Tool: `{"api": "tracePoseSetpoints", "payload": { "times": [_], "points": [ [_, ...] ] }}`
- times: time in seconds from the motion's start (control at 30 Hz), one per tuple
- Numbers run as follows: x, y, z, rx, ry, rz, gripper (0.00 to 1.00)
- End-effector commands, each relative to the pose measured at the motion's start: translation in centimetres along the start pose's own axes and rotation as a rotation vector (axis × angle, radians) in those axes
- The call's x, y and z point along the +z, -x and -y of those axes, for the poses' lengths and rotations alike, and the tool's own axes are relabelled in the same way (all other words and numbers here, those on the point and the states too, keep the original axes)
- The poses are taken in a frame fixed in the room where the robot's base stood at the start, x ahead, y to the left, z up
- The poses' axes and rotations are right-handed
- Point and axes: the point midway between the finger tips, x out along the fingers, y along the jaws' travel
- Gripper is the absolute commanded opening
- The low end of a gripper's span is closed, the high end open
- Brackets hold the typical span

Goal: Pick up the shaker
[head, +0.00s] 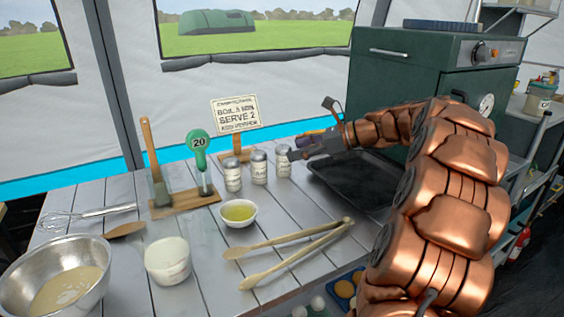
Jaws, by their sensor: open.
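Three small shakers with grey caps and pale labelled bodies stand upright in a row on the grey plank table: a left one (232,171), a middle one (258,167) and a right one (283,161). The frame does not tell which of them is the shaker meant. My gripper (309,130) is open, with its fingers spread, just right of the right shaker. Its lower finger is close to that shaker's right side; I cannot tell whether they touch. Nothing shows between the fingers.
A sign (235,114) stands behind the shakers. A bowl of yellow liquid (238,223) and wooden tongs (290,254) lie in front. A dark tray (350,190) is under my arm, before a green oven (405,85).

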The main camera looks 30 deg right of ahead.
Motion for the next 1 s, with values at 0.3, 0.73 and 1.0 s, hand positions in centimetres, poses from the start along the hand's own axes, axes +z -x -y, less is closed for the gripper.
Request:
{"api": "tracePoseSetpoints", "payload": {
  "times": [0.3,0.73,1.0],
  "points": [
    [-0.3,-4.2,0.3,0.0,0.002,-0.001,0.75],
    [-0.1,-4.9,0.2,0.002,0.003,0.0,0.65],
    [-0.1,-4.8,0.2,0.002,0.003,0.0,0.37]
  ]
}}
